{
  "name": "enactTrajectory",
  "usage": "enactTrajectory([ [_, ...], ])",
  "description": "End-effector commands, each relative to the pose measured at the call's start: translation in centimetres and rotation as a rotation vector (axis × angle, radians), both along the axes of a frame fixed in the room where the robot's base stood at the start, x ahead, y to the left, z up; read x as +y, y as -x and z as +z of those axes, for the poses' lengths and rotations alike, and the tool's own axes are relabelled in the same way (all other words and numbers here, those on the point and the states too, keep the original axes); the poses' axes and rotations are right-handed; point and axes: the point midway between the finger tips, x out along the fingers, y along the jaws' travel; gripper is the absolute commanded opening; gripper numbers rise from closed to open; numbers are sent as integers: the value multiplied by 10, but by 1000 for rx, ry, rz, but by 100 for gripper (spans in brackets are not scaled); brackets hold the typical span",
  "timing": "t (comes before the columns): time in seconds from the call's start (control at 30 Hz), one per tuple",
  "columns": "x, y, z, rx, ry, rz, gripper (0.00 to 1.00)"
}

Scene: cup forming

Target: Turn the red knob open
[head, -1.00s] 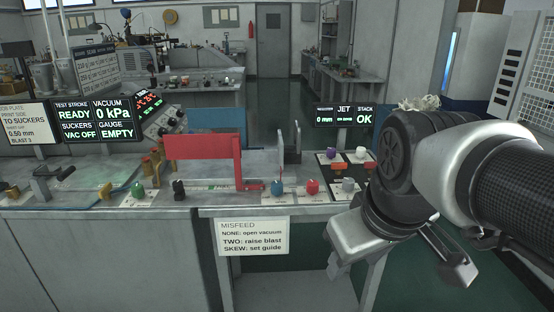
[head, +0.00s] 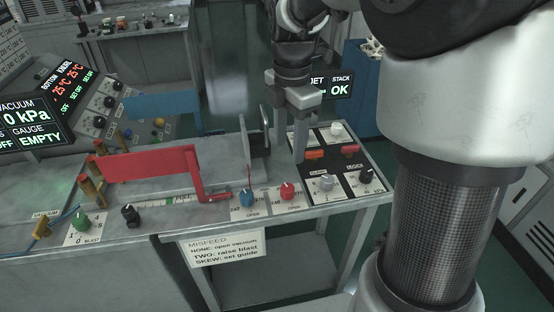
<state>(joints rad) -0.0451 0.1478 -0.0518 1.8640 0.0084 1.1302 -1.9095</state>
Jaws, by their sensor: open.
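The red knob (head: 287,191) stands on a small white label plate at the front edge of the bench. A pale pointer mark shows on its top, and the word OPEN is printed on the label near it. My gripper (head: 288,140) points down behind and above the knob, apart from it. Its jaws are open and empty. One finger shows clearly at the right; the other is harder to make out against the upright grey plates.
A blue knob (head: 247,197) stands just left of the red one. A grey knob (head: 326,183) and a black knob (head: 366,176) are to the right. A red guard (head: 147,164) and upright metal plates (head: 246,147) rise behind the row.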

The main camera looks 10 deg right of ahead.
Motion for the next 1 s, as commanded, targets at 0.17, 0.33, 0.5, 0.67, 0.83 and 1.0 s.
enactTrajectory([
  [0.17, 0, 1, -43, 5, 0, -1, 46],
  [0.33, 0, 1, -80, 5, 1, 0, 46],
  [0.5, 0, 1, -111, 3, 1, 0, 46],
  [0.67, 0, 0, -129, 1, 0, -2, 46],
  [0.83, 0, 0, -136, 0, 0, -2, 46],
  [1.0, 0, 0, -137, -1, 1, -2, 46],
])
